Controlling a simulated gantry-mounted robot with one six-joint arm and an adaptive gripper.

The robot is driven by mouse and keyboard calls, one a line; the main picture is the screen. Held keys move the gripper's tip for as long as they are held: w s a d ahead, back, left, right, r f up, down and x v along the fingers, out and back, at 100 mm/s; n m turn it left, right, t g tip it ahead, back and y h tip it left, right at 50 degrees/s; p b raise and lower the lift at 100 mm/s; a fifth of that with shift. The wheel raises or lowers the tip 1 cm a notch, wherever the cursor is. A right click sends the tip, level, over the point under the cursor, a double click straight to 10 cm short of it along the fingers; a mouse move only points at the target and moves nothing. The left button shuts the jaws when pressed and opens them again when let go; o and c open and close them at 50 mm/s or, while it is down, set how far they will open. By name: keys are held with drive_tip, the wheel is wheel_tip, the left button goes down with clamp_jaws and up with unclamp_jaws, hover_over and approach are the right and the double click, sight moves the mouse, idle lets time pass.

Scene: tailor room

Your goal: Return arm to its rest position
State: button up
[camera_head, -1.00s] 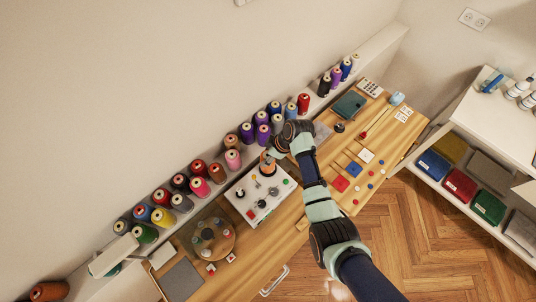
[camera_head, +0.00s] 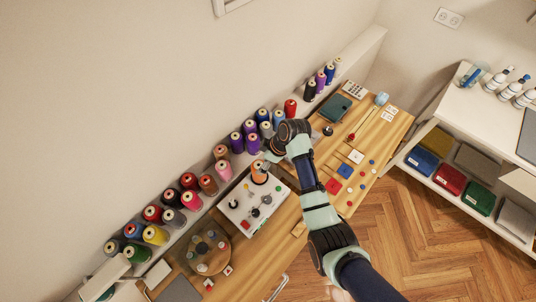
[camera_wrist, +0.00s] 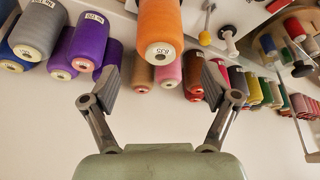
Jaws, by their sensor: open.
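My arm crosses the head view from the bottom right up to the workbench. My gripper (camera_head: 270,157) is at the back of the bench, just above an orange thread spool (camera_head: 260,176) standing on a white board (camera_head: 245,218). In the wrist view my gripper (camera_wrist: 160,88) is open, with nothing between its fingers. The orange spool (camera_wrist: 160,22) shows beyond the fingertips, apart from them.
Rows of coloured thread spools (camera_head: 190,181) line the ledge along the wall. A round wooden stand (camera_head: 208,258) is left of the white board. Wooden bench surface (camera_head: 380,135) with small items lies right. A white shelf (camera_head: 480,108) stands far right, with open floor (camera_head: 420,240) before it.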

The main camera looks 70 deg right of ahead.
drive_tip(key=v, duration=0.7)
drive_tip(key=shift+r, duration=0.2)
drive_tip(key=shift+s, duration=0.1)
drive_tip(key=w+a+r+t+h, duration=0.1)
drive_tip(key=w+a+r, duration=0.35)
drive_tip(key=a, duration=0.45)
drive_tip(key=w+a+r+t, duration=0.25)
drive_tip(key=w+a, duration=0.35)
drive_tip(key=a, duration=0.3)
drive_tip(key=w+a+r+t+h, duration=0.1)
drive_tip(key=w+a+r, duration=0.4)
drive_tip(key=a, duration=0.5)
drive_tip(key=s+a+r+t+y, duration=0.1)
drive_tip(key=a+r+t, duration=0.15)
drive_tip(key=a, duration=0.35)
drive_tip(key=s+a+r+t, duration=0.1)
drive_tip(key=a+r, duration=0.3)
drive_tip(key=a, duration=0.2)
wheel_tip(320, 180, up, 14)
drive_tip(key=a+m+p, duration=0.1)
drive_tip(key=p, duration=1.1)
drive_tip(key=shift+s+f+y, duration=0.25)
drive_tip(key=shift+s+y, duration=0.05)
